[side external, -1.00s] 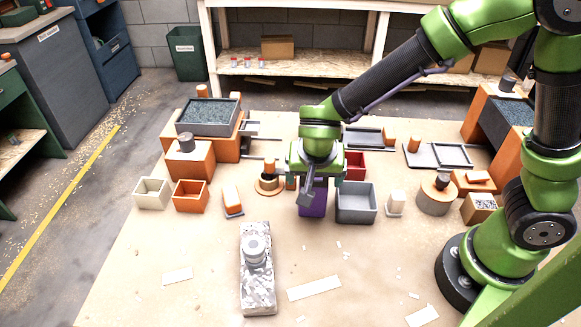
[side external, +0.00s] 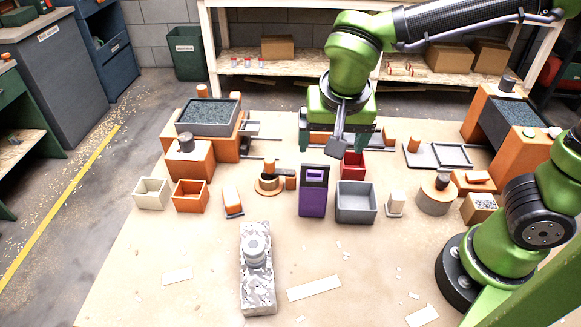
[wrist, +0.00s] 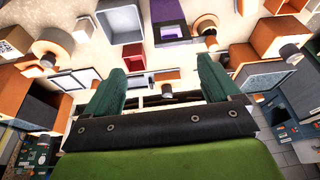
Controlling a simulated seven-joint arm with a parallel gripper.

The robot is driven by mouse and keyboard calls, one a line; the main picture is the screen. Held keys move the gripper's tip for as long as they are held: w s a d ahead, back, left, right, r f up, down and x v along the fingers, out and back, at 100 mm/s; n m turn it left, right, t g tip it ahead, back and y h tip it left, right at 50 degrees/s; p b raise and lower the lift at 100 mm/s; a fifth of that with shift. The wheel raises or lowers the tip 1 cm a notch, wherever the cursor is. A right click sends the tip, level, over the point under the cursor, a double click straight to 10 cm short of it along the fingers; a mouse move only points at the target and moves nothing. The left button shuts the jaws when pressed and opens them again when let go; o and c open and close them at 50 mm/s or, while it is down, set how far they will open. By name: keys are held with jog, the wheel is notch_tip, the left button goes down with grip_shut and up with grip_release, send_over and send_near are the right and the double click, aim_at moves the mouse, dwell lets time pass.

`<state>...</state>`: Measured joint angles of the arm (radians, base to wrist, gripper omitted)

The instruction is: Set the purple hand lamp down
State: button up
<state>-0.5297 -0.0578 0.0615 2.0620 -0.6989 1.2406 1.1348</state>
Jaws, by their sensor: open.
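The purple hand lamp (side external: 313,198) stands upright on the tabletop, with a dark upper part. It is just left of a grey open bin (side external: 356,203). My gripper (side external: 338,142) is above and behind the lamp, clear of it, with its fingers apart and nothing between them. In the wrist view the lamp (wrist: 173,32) shows near the top edge, beyond the open fingers of my gripper (wrist: 160,80).
A red bin (side external: 353,165) sits behind the grey bin. An orange bin (side external: 190,196) and a white bin (side external: 151,193) stand at the left. A speckled block (side external: 257,280) with a round knob lies in front. The front right tabletop is mostly clear.

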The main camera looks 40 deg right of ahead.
jog(key=s+d+r+n+t+y, duration=0.4)
jog(key=s+d, duration=0.2)
jog(key=d, duration=0.3)
jog(key=shift+s+d, duration=0.35)
jog(key=shift+r, duration=0.1)
dwell(0.6)
